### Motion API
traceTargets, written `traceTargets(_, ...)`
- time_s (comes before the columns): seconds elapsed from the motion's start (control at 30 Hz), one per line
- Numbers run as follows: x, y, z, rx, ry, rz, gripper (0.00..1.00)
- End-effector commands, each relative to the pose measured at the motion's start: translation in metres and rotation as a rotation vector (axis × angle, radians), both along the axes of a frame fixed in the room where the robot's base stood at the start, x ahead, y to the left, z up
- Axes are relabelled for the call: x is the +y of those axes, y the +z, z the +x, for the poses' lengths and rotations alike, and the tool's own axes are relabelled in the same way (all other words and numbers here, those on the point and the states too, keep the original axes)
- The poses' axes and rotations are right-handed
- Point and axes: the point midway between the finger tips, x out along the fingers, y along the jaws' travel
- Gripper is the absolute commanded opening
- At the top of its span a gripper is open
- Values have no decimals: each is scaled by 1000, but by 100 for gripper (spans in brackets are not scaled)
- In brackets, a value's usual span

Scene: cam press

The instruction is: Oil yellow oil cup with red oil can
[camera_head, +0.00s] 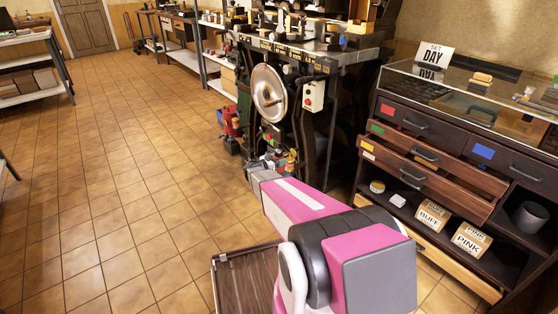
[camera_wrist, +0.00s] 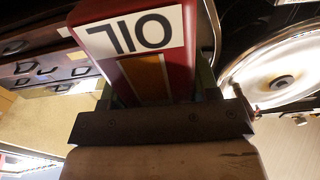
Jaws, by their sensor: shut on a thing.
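The red oil can (camera_wrist: 115,52) fills the upper middle of the wrist view, dark red with a white label reading OIL upside down. My gripper (camera_wrist: 155,95) is shut on it, a finger along each side. In the head view my gripper (camera_head: 262,165) is at the end of the pink arm, low in front of the press, and the can cannot be told apart there from small coloured parts. I cannot pick out the yellow oil cup for sure in either view. The can's spout is not in view.
The dark press (camera_head: 345,128) carries a shiny flywheel (camera_head: 268,92), also in the wrist view (camera_wrist: 255,80), and a white control box (camera_head: 313,96). A cabinet (camera_head: 382,88) with pulled-out drawers (camera_head: 440,178) stands at right. The tiled floor (camera_head: 120,180) at left is clear.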

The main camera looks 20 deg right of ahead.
Motion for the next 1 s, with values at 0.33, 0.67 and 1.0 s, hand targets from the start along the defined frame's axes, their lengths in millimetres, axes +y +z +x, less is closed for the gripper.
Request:
traceTargets(0.33,0,6,0,0,-1,3,22)
traceTargets(0.67,0,29,-1,-1,0,1,22)
traceTargets(1.0,0,52,-1,0,0,1,22)
